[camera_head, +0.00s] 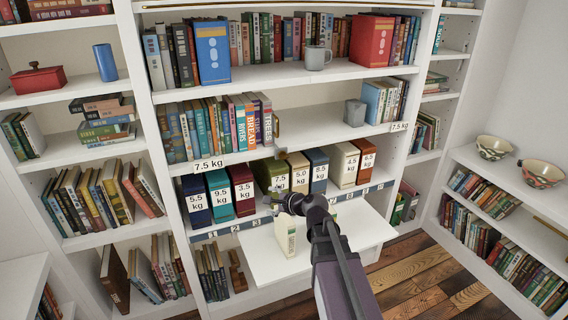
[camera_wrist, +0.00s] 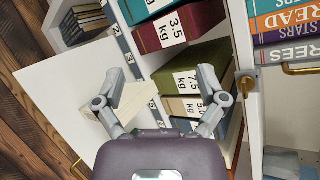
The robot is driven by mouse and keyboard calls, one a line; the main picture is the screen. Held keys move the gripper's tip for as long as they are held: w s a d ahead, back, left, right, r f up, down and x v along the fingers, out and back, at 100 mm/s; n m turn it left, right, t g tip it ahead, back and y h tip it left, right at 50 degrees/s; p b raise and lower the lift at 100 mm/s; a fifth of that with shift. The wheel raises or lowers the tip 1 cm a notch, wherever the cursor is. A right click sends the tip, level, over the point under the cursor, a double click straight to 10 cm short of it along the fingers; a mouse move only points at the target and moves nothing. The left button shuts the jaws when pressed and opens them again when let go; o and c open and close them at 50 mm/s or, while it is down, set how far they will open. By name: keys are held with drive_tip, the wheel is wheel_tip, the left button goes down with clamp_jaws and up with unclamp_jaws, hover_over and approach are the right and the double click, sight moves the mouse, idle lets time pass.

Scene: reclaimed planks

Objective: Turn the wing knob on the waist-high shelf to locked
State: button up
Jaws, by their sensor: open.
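The wing knob (camera_wrist: 246,84) is small and brass-coloured, mounted on the white front edge of the shelf above the weight-labelled books. In the head view the knob (camera_head: 281,153) is tiny, and I cannot tell its turn angle or read any locked mark. My gripper (camera_wrist: 152,90) is open with nothing between its fingers. In the head view my gripper (camera_head: 277,198) is below the knob, in front of the green 7.5 kg book (camera_head: 268,175). In the wrist view the knob is to the right of the right finger, apart from it.
A brass bar handle (camera_wrist: 302,70) is near the knob, by upright books (camera_wrist: 284,25). A white board (camera_head: 350,238) juts out below, bearing a pale book (camera_head: 292,237). Several weight-labelled books (camera_head: 218,195) fill the lower shelf. Wooden floor (camera_head: 420,270) is clear at right.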

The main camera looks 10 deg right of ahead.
drive_tip(key=w+d+r+m+t+h+b, duration=0.15)
drive_tip(key=w+d+m+t, duration=0.3)
drive_tip(key=m, duration=0.45)
drive_tip(key=m+t+h+b, duration=0.2)
drive_tip(key=m+h, duration=0.1)
drive_tip(key=m, duration=0.5)
approach(285, 157)
drive_tip(key=s, duration=0.3)
drive_tip(key=shift+w+d+f, duration=0.1)
drive_tip(key=shift+d+f, duration=0.05)
drive_tip(key=shift+d, duration=0.1)
drive_tip(key=shift+w, duration=0.1)
drive_tip(key=w, duration=0.4)
drive_tip(key=w+a, duration=0.1)
drive_tip(key=w, duration=0.4)
drive_tip(key=w+a, duration=0.1)
drive_tip(key=w, duration=0.3)
drive_tip(key=shift+w+a, duration=0.15)
drive_tip(key=shift+w, duration=0.1)
drive_tip(key=c, duration=1.2)
